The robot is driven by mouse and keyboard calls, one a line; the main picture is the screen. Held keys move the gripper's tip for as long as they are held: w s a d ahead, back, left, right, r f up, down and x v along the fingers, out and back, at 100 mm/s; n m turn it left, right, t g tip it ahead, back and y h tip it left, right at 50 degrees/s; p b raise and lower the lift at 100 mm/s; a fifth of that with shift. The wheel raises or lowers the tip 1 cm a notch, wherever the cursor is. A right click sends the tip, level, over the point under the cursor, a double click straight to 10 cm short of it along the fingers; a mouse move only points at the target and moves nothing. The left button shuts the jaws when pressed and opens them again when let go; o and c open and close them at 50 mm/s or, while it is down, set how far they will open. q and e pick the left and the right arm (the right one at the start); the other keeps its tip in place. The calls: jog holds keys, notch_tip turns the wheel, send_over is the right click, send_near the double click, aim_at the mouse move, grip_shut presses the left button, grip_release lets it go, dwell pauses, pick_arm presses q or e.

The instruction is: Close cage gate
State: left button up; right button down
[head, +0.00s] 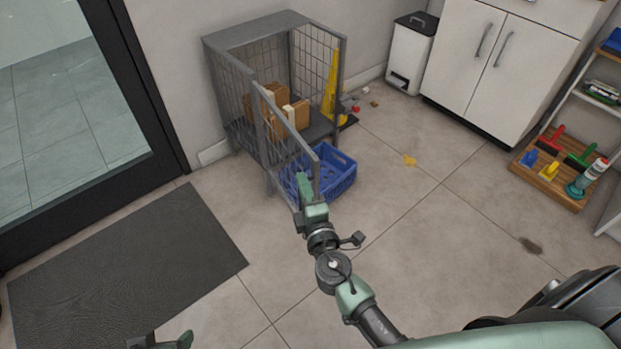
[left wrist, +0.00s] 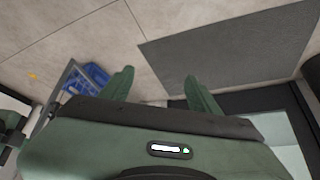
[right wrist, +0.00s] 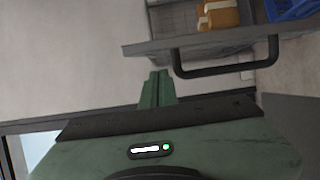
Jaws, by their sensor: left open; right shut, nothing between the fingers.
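The grey wire cage (head: 273,24) stands against the wall. Its mesh gate (head: 284,140) stands open, swung out from the cage front towards me. In the right wrist view the gate (right wrist: 200,42) is seen almost edge-on, with a black bar handle (right wrist: 225,68) on the side facing my gripper. My right gripper (head: 303,180) is shut and empty, close beside the handle on the gate's handle side; its fingers (right wrist: 157,88) sit just left of the handle. I cannot tell whether they touch the gate. My left gripper (head: 165,341) is open and empty, low over the floor near the mat.
A blue basket (head: 343,178) sits on the floor by the open gate, on the side away from the handle. Cardboard boxes (head: 262,103) are inside the cage. A yellow object (head: 330,90) stands at the cage's right front.

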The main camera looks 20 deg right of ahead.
jog(key=shift+w+d, duration=0.15)
jog(key=shift+d, duration=0.8)
jog(key=shift+d, duration=0.1)
